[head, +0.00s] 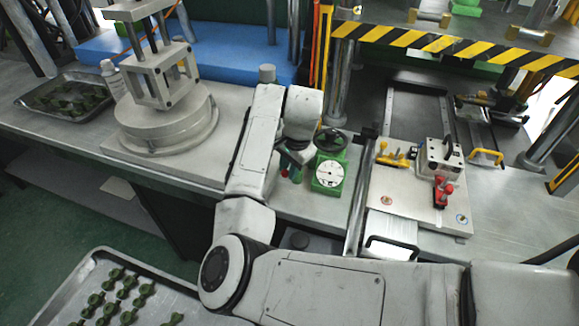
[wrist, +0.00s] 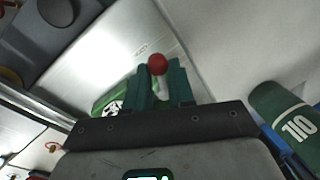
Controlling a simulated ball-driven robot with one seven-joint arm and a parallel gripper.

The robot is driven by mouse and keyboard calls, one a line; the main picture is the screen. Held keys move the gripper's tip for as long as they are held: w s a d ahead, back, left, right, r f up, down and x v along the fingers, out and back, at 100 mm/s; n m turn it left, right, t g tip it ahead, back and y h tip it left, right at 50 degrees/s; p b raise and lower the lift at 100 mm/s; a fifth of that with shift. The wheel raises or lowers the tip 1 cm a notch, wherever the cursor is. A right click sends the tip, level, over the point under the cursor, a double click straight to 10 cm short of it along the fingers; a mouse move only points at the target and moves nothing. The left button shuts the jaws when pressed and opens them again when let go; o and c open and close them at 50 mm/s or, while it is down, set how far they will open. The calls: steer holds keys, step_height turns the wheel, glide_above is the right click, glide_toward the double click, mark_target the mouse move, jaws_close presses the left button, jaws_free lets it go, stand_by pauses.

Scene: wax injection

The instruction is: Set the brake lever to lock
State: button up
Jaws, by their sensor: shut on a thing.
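The brake lever shows as a red ball knob (head: 284,173) just left of a green unit with a white dial (head: 329,174), at the bench's front edge. In the wrist view the red knob (wrist: 158,64) sits at the fingertips, with a pale stem below it. My gripper (wrist: 162,86) has teal fingers on both sides of this stem and is shut on the lever. In the head view my gripper (head: 293,163) is small and partly covered by my wrist. The lever's base and its lock mark are hidden.
A black handwheel (head: 330,140) stands right behind the dial unit, close to my wrist. A round grey fixture (head: 165,125) stands to the left. A plate with yellow and red clamps (head: 415,190) lies to the right. A tray of green parts (head: 95,265) is at the lower left.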

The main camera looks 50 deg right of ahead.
jaws_close()
steer(key=n+p, duration=0.1)
steer(key=s+n+p, duration=0.1)
steer(key=p, duration=0.1)
steer(key=shift+d+r, duration=0.1)
steer(key=shift+r, duration=0.2)
steer(key=shift+s+n+y+p, duration=0.15)
steer(key=shift+n+y+p, duration=0.25)
steer(key=shift+n+p, duration=0.45)
steer(key=shift+d+f+n, duration=0.1)
steer(key=shift+f+n, duration=0.15)
steer(key=shift+n, duration=0.2)
steer(key=shift+s, duration=0.1)
steer(key=o, duration=0.6)
jaws_free()
steer(key=shift+c, duration=0.2)
